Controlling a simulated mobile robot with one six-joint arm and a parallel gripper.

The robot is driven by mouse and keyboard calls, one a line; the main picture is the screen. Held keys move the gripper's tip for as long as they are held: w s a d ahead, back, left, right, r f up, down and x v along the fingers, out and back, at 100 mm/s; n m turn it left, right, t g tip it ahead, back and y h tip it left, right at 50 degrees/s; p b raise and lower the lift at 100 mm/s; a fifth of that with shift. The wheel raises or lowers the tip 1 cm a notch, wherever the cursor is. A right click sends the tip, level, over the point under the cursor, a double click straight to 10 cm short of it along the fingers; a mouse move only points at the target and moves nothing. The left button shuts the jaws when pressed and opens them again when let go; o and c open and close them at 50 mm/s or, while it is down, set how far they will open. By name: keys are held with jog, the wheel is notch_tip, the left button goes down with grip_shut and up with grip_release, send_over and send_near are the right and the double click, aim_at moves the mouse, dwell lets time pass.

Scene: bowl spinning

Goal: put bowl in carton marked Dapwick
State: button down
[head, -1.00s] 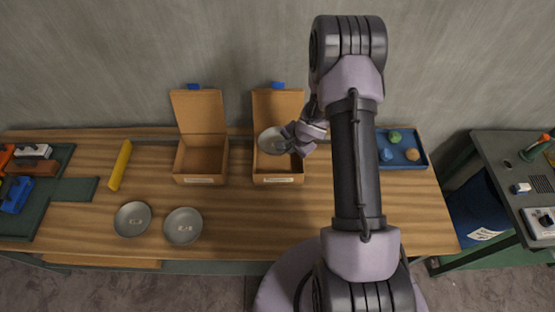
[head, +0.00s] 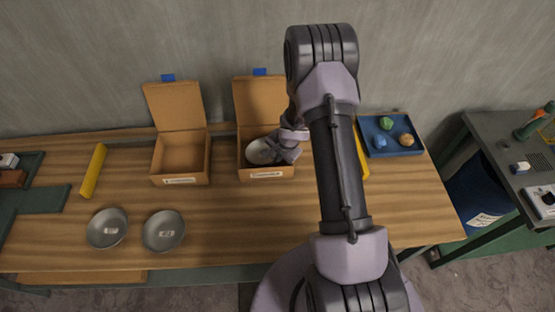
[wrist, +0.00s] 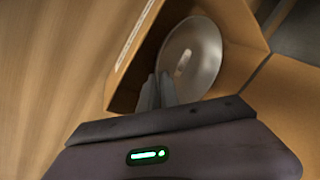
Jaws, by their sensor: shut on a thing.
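A grey metal bowl (head: 260,152) is inside the mouth of the right open carton (head: 283,171), and its far part shows above the front wall. My gripper (head: 277,150) is shut on the bowl's right edge. In the wrist view, the bowl (wrist: 195,55) lies between the carton's walls (wrist: 128,60), with the closed fingers (wrist: 158,88) at its rim. I cannot tell whether the bowl touches the carton floor. The left open carton (head: 180,160) is empty. Both cartons have white front labels, too small to read.
Two more grey bowls, one (head: 107,228) and another (head: 164,231), sit at the front left of the table. A yellow bar (head: 93,171) lies behind them.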

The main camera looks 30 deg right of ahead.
jog(key=shift+f, duration=0.15)
jog(key=c, duration=1.6)
grip_release()
